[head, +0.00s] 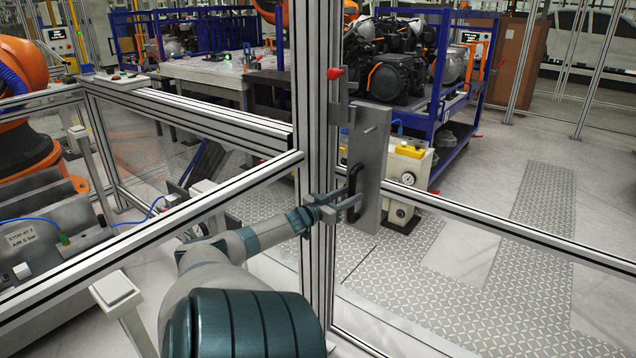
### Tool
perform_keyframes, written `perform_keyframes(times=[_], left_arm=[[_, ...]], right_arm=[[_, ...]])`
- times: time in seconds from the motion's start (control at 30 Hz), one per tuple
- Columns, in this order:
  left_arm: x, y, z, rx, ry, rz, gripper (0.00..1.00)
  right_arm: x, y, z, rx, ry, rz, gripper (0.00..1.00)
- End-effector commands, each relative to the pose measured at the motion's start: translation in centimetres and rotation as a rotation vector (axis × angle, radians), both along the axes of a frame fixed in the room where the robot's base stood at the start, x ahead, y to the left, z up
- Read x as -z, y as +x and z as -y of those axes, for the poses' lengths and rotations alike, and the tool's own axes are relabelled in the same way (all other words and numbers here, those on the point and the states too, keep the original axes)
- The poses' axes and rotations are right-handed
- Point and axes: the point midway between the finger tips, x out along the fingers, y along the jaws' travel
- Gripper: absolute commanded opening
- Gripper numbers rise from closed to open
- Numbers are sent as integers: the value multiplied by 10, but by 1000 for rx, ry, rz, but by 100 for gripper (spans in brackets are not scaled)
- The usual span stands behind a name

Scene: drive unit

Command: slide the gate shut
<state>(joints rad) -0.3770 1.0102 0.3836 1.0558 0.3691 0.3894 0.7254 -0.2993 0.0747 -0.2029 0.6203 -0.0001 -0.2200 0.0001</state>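A gate of aluminium profiles stands in front of me, with a thick upright (313,110) in the middle of the view. A grey metal plate (371,160) with a black bar handle (353,182) is mounted just right of this upright. My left arm reaches up from the bottom. My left gripper (350,200) is at the handle, its two fingers spread around or just in front of the bar. Whether they are closed on it cannot be told. Which profiles slide and which are fixed is not clear. My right gripper is not in view.
A rail (520,232) runs right from the upright, another rail (150,235) runs left. Behind are a blue rack (445,70) with engines, a white box (407,165) with a gauge and an orange robot (22,140). Patterned floor plates (530,240) are clear at right.

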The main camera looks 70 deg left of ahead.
Motion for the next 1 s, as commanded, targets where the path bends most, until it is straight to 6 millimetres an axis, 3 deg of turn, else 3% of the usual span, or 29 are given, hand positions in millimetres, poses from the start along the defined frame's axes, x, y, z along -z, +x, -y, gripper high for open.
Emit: perform_keyframes(times=[0.47,1.0], left_arm=[[2,-51,21,-1,-1,-3,39],[2,-130,53,-3,-1,-2,39]], right_arm=[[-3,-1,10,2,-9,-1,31],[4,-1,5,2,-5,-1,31]])
